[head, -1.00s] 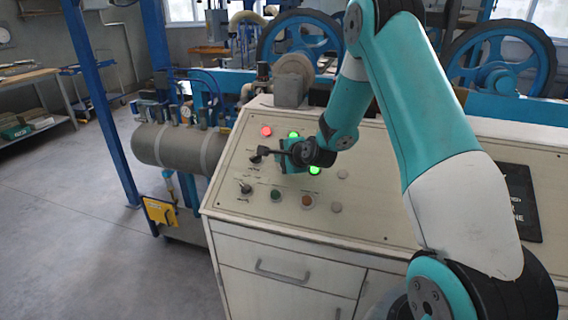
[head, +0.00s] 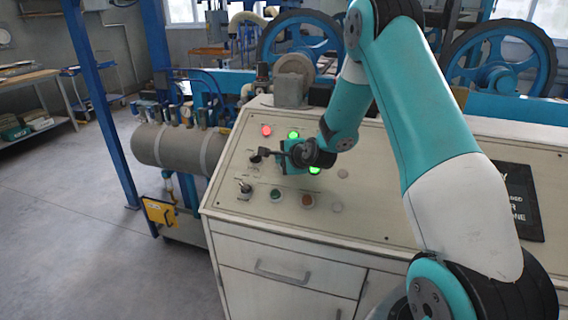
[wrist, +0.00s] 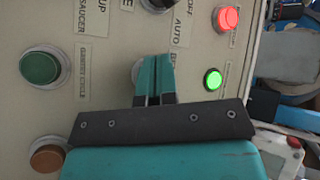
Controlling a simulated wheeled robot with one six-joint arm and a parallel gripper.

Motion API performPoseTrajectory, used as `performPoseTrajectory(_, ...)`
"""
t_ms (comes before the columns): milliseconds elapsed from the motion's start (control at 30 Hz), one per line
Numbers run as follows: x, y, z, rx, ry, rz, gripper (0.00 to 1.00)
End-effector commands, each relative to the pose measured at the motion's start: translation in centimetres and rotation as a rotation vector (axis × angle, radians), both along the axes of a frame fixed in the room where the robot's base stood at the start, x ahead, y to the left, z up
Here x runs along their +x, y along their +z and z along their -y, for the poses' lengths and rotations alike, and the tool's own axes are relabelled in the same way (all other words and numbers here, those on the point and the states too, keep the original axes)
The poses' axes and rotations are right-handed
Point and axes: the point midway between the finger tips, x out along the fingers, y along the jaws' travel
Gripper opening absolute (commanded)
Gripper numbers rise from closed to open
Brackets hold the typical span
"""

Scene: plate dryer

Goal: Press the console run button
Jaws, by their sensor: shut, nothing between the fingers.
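The console's sloped panel (head: 235,160) carries several buttons, knobs and lamps. My gripper (wrist: 153,65) is shut and empty, its teal fingertips close to the panel over a pale round fitting (wrist: 137,71). The fingers hide most of this fitting and its label, so I cannot tell whether they touch it or whether it is the run button. In the head view my gripper (head: 286,163) is low over the left part of the panel. A green button (wrist: 43,67) and a brown button (wrist: 47,156) are left of the fingers in the wrist view.
A lit red lamp (wrist: 228,18) and a lit green lamp (wrist: 212,80) are right of the fingers. A black selector knob (head: 256,155) is beside the gripper, with another knob (head: 245,187) below it. A grey tank (head: 170,148) stands left of the console.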

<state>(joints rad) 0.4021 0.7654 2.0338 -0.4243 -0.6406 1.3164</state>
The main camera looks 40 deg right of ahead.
Motion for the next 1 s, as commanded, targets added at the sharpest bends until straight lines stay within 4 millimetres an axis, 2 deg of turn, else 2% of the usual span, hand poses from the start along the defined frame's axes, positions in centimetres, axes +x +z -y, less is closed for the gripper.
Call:
performPoseTrajectory(733, 0.19, -0.54, 0.27, 0.0, -0.001, 0.0, 0.0)
performPoseTrajectory(1000, -0.07, 0.33, -0.08, 0.0, 0.0, -0.001, 0.0)
